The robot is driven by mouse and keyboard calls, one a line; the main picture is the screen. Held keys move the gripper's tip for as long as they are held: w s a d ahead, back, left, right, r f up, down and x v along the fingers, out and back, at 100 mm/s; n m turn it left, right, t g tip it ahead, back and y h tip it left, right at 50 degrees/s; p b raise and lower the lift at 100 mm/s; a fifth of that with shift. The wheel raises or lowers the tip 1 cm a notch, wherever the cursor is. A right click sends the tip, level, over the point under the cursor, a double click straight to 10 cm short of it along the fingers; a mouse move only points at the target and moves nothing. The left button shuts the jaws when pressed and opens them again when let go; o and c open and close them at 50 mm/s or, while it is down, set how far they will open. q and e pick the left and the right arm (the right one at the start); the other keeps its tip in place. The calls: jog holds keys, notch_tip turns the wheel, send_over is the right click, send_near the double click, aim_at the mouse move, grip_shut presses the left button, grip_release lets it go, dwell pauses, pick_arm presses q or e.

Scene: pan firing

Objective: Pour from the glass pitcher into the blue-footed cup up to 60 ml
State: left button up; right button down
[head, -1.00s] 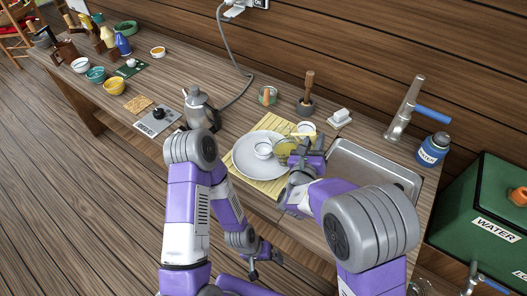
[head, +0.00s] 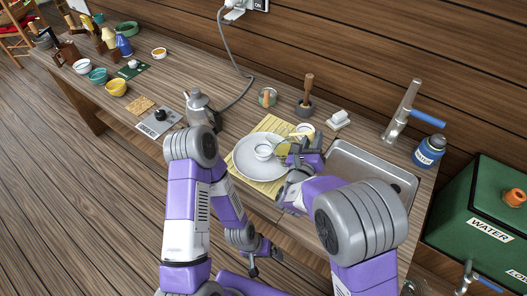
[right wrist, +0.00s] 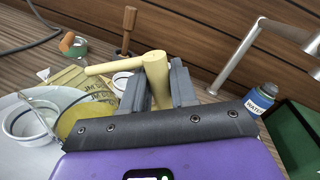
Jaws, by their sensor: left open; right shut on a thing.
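A glass pitcher (head: 283,148) with yellowish liquid is over the right part of a round grey plate (head: 248,168). In the right wrist view the pitcher (right wrist: 78,112) appears tilted toward a small white cup (right wrist: 22,122). That cup stands on the plate in the head view (head: 263,151); its foot is hidden, so I cannot tell its colour. My right gripper (head: 308,160) is shut on the pitcher's pale handle (right wrist: 156,78). Whether liquid is flowing is too small to tell. My left gripper (head: 264,257) is open and empty, low in front of the counter.
A second white cup (head: 305,129) stands behind the pitcher on the yellow mat (head: 270,189). A metal sink (head: 372,172) with a faucet (head: 402,115) is at right. A metal kettle (head: 198,108), a mortar (head: 305,107) and several bowls stand along the counter.

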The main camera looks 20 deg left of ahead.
aim_at(307, 134)
jog(key=shift+a+r+n+p, duration=0.2)
jog(key=shift+r+n+p, duration=0.3)
jog(key=shift+r+p, duration=0.35)
jog(key=shift+a+p, duration=0.1)
jog(key=shift+p, duration=0.3)
jog(key=shift+a+r+n+p, duration=0.1)
jog(key=shift+r+n+p, duration=0.1)
jog(key=shift+n+p, duration=0.15)
jog(key=shift+a+r+n+p, duration=0.3)
jog(key=shift+a+n+p, duration=0.15)
jog(key=shift+n+p, duration=0.35)
jog(key=shift+a+p, duration=0.1)
jog(key=shift+p, duration=0.25)
jog(key=shift+a+r+n+p, duration=0.15)
jog(key=shift+a+n+p, duration=0.05)
jog(key=shift+n+p, duration=0.2)
dwell(1.0)
jog(key=shift+w+a+r+n+p, duration=0.15)
jog(key=shift+a+n+p, duration=0.1)
jog(key=shift+p, duration=0.2)
